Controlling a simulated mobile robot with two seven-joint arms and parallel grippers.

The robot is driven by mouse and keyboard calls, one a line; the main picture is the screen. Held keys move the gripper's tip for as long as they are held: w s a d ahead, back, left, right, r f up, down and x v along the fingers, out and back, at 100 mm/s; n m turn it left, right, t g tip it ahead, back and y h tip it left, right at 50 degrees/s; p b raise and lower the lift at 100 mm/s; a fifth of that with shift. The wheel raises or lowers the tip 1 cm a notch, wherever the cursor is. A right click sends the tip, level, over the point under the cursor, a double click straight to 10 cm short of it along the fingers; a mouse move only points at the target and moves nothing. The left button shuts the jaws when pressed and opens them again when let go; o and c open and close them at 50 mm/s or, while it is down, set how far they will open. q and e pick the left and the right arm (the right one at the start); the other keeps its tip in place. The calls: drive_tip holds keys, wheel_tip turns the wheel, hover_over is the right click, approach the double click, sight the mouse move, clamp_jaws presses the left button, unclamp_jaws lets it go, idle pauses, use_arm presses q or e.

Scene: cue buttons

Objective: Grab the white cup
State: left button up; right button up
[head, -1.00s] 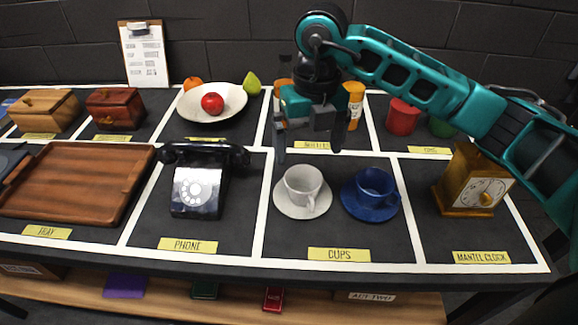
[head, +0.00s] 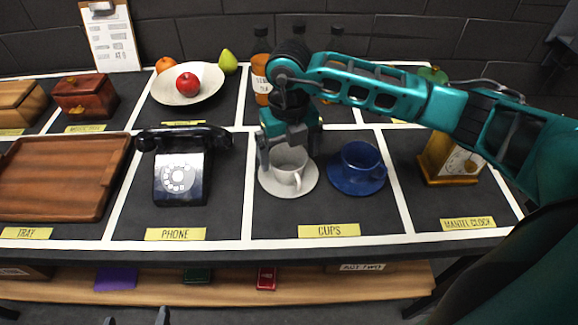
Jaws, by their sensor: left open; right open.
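The white cup (head: 289,168) stands upright on its white saucer (head: 306,190) in the cups section, with its handle toward the front right. My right gripper (head: 287,152) is open, pointing down at the white cup. One finger is beside the cup's left rim and the other is at its back right; I cannot tell whether they touch it. The gripper hides the back of the cup's rim. A blue cup (head: 361,160) on a blue saucer (head: 372,188) stands just to the right. My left gripper (head: 135,319) shows only its fingertips at the bottom edge, apart and empty.
A black phone (head: 180,178) stands left of the cups, and a wooden tray (head: 60,178) lies further left. A mantel clock (head: 447,160) stands at the right, near my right arm. A bowl with fruit (head: 187,92) is behind the phone. The section's front strip is clear.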

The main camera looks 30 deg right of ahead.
wheel_tip(320, 180, down, 2)
drive_tip(key=shift+f, duration=0.1)
drive_tip(key=c, duration=0.9)
